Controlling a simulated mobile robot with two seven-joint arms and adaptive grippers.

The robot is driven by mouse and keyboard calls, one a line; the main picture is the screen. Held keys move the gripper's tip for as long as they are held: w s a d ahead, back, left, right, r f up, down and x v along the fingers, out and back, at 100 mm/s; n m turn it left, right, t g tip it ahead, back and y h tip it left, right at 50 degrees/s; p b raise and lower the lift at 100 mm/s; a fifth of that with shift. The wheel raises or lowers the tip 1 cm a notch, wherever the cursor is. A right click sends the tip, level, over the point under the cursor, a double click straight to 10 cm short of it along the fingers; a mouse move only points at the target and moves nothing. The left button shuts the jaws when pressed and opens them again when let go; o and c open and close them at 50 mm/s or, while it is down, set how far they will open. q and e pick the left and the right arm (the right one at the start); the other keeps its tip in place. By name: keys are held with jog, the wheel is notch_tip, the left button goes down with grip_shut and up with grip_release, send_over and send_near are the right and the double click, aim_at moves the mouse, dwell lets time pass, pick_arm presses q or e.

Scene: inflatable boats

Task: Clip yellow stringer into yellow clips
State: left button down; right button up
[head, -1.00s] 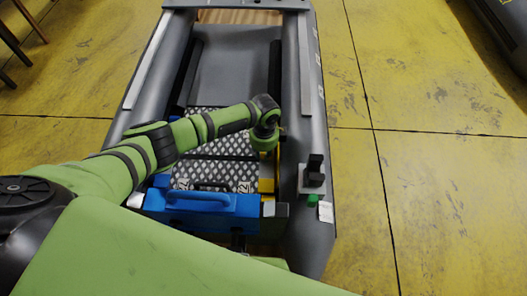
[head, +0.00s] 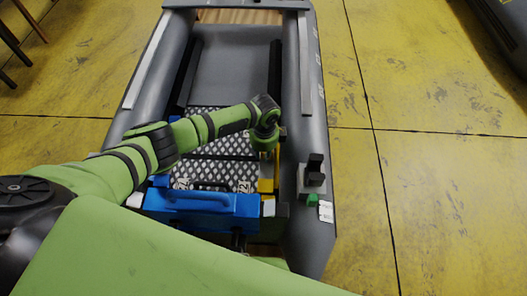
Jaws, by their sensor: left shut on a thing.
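My left arm reaches in from the left over the boat, and its wrist points down at the right side of the floor panels. My left gripper (head: 267,157) is below the wrist and mostly hidden by it. It is shut on the yellow stringer (head: 277,168), a thin yellow strip along the right edge of the diamond-patterned floor panels (head: 222,172). A yellow piece (head: 266,185), perhaps a clip, shows just below the gripper. I cannot tell whether the stringer sits in any clip. My right gripper is out of view.
The grey inflatable boat (head: 306,95) has thick side tubes and a step-shaped grey mount (head: 312,178) on the right tube. A blue case with a handle (head: 203,209) stands at the near end of the panels. Yellow floor (head: 440,190) to the right is clear.

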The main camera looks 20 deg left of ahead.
pick_arm(q)
jog(key=shift+f, duration=0.15)
jog(key=c, duration=1)
grip_release()
jog(key=shift+c, duration=0.2)
notch_tip(320, 180, up, 12)
